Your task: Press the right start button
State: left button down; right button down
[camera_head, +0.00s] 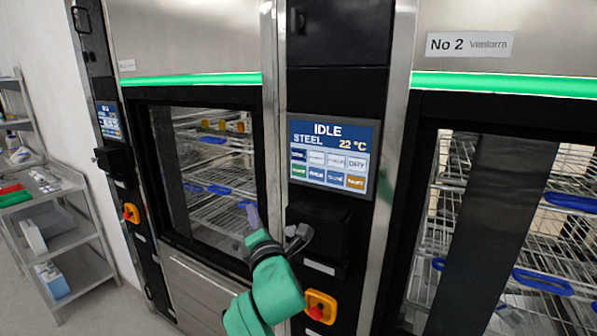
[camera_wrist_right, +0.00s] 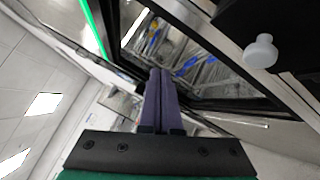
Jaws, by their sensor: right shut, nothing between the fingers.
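A control panel screen (camera_head: 333,155) reading IDLE, STEEL, 22 °C stands between the two washers. It has two rows of small coloured tiles, with a green tile (camera_head: 299,170) at the lower left that I take for start; its label is too small to read surely. A second, smaller screen (camera_head: 109,121) is on the far left panel. My right gripper (camera_head: 252,211) has its purple fingers shut and empty, below and left of the middle screen and apart from it. The shut fingers also show in the wrist view (camera_wrist_right: 160,74). My left gripper is out of view.
A black handle block (camera_head: 319,230) and an orange emergency-stop box (camera_head: 320,307) sit below the middle screen. Glazed washer doors with wire racks (camera_head: 215,170) flank the panel. A steel shelf cart (camera_head: 60,240) stands at left. A white knob (camera_wrist_right: 260,52) shows in the wrist view.

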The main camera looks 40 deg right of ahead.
jog(key=s+d+r+h, duration=0.2)
jog(key=s+r, duration=0.2)
jog(key=r, duration=0.2)
jog(key=shift+s+r, duration=0.2)
jog(key=shift+r, duration=0.05)
jog(key=shift+d, duration=0.15)
jog(key=p, duration=0.2)
send_near(292, 166)
jog(key=w, duration=0.2)
jog(key=w+r, duration=0.1)
jog(key=w, duration=0.1)
jog(key=shift+w+d, duration=0.1)
jog(key=shift+d, duration=0.2)
jog(key=shift+d+f, duration=0.15)
jog(key=shift+d, duration=0.35)
jog(key=shift+w, duration=0.1)
dwell(0.6)
jog(key=shift+w+d, duration=0.1)
jog(key=shift+d, duration=0.3)
